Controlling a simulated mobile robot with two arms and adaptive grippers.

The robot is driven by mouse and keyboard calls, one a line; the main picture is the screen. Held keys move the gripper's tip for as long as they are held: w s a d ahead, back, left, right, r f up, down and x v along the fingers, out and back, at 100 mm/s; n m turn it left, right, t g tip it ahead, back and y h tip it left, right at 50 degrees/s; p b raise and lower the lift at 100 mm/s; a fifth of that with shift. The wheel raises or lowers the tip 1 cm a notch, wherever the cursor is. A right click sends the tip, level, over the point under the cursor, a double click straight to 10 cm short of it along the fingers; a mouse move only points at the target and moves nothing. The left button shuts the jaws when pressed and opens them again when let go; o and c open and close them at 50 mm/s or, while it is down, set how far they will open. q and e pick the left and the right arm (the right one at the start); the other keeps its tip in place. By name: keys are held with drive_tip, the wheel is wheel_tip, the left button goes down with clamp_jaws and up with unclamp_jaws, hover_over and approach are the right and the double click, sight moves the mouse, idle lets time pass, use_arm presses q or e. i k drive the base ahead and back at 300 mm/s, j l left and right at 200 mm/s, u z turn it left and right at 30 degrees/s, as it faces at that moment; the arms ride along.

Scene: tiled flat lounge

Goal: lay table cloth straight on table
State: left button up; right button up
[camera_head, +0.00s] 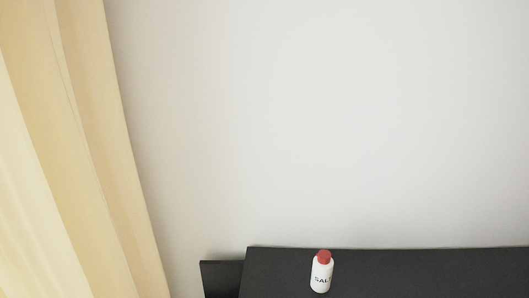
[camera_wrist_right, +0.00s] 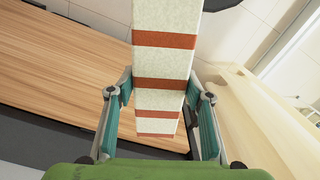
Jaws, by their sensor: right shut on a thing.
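The table cloth (camera_wrist_right: 165,58) is cream with rust-brown cross stripes. It shows in the right wrist view as a narrow folded strip, running from the top edge down between my fingers. My right gripper (camera_wrist_right: 160,88), with teal finger pads, is shut on it. A light wooden tabletop (camera_wrist_right: 60,60) lies to the left of the cloth in that view. I cannot tell whether the cloth touches the wood. The head view shows neither cloth nor wooden top. My left gripper is in neither view.
In the head view, a black surface (camera_head: 430,275) stands against a bare white wall (camera_head: 320,120), with a red-capped salt shaker (camera_head: 321,273) on it. A yellow curtain (camera_head: 75,140) hangs at the left. Pale tiles (camera_wrist_right: 235,35) show in the wrist view.

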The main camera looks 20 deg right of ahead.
sight(454, 277)
drive_tip(key=k+l, duration=0.1)
drive_tip(key=l, duration=0.3)
drive_tip(key=k+l+u, duration=0.1)
drive_tip(key=l, duration=0.3)
drive_tip(key=k+l, duration=0.1)
drive_tip(key=l, duration=0.3)
drive_tip(key=k+l+u, duration=0.1)
drive_tip(key=l, duration=0.25)
drive_tip(key=k+l, duration=0.15)
drive_tip(key=l, duration=0.25)
drive_tip(key=k+l+u, duration=0.1)
drive_tip(key=l, duration=0.25)
